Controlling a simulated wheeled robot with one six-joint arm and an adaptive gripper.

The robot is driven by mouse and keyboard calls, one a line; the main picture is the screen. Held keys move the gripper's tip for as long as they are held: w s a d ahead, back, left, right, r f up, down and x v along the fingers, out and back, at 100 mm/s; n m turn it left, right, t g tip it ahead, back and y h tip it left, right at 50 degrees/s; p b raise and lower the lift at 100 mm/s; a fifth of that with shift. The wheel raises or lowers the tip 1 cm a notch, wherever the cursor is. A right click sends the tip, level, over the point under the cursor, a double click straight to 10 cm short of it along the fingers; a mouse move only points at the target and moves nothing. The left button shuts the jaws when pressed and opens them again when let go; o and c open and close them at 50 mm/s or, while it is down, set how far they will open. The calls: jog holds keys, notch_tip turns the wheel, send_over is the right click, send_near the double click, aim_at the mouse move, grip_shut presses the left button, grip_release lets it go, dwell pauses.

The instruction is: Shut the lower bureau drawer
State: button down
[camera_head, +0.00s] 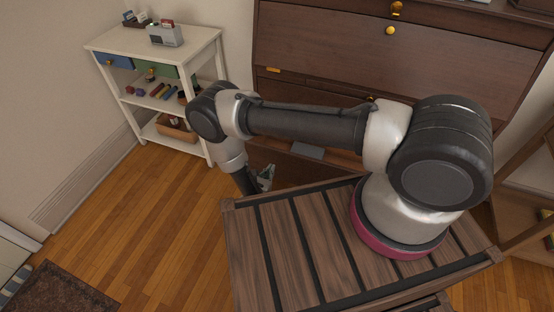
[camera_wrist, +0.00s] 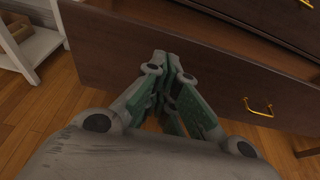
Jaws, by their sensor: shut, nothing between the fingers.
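The dark brown bureau (camera_head: 330,45) stands at the back of the head view. Its lower drawer (camera_head: 292,168) is pulled out, partly hidden behind my arm, and a flat grey thing (camera_head: 308,151) shows in it. In the wrist view the drawer's front panel (camera_wrist: 215,85) fills much of the picture, with a brass handle (camera_wrist: 258,106) to the right. Part of the opening shows above its top edge. My gripper (camera_wrist: 174,62) is shut and empty, its fingertips in front of the panel, left of the handle. I cannot tell whether they touch it. In the head view my gripper (camera_head: 265,178) is partly hidden.
A white shelf cart (camera_head: 205,48) with small items stands left of the bureau, and its leg (camera_wrist: 40,48) shows in the wrist view. A wooden shelf (camera_head: 528,190) stands at the right. The wooden floor (camera_head: 150,215) at left is clear up to a dark rug (camera_head: 62,290).

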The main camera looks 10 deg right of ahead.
aim_at(280, 155)
jog(key=x, duration=0.6)
jog(key=r+x, duration=0.1)
jog(key=x, duration=0.1)
jog(key=shift+w+d+f, duration=0.1)
jog(key=shift+w+d, duration=0.2)
jog(key=shift+w, duration=0.1)
